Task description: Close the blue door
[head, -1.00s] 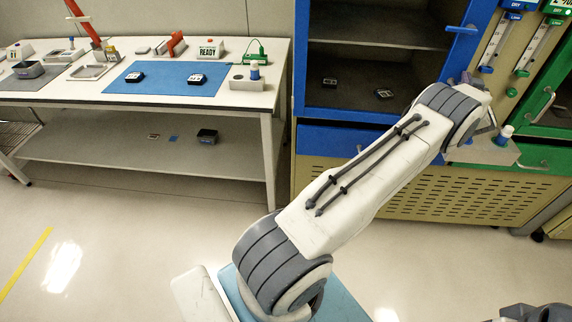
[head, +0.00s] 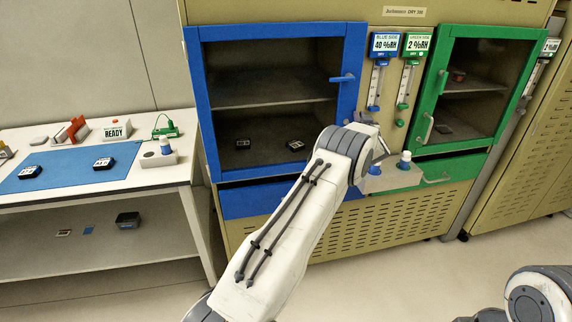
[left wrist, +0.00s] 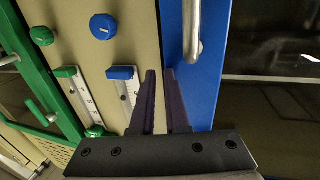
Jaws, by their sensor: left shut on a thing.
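The blue door (head: 356,100) is a blue frame with a dark window on the left side of the dry cabinet. In the head view it looks flush or nearly flush with the cabinet front. Its handle (head: 342,78) is on its right side; in the left wrist view the metal handle (left wrist: 192,30) stands just right of the fingers. My left gripper (left wrist: 161,74) is at the seam between the blue frame and the beige panel, its fingers close together. What they hold cannot be made out. In the head view this gripper (head: 370,122) is mostly hidden behind my wrist.
A green door (head: 431,80) is on the right, with flow meters (head: 376,85) between the doors. A grey block with bottles (head: 390,180) stands near my left wrist. A blue drawer (head: 250,201) lies below the door. A workbench (head: 150,185) stands at left.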

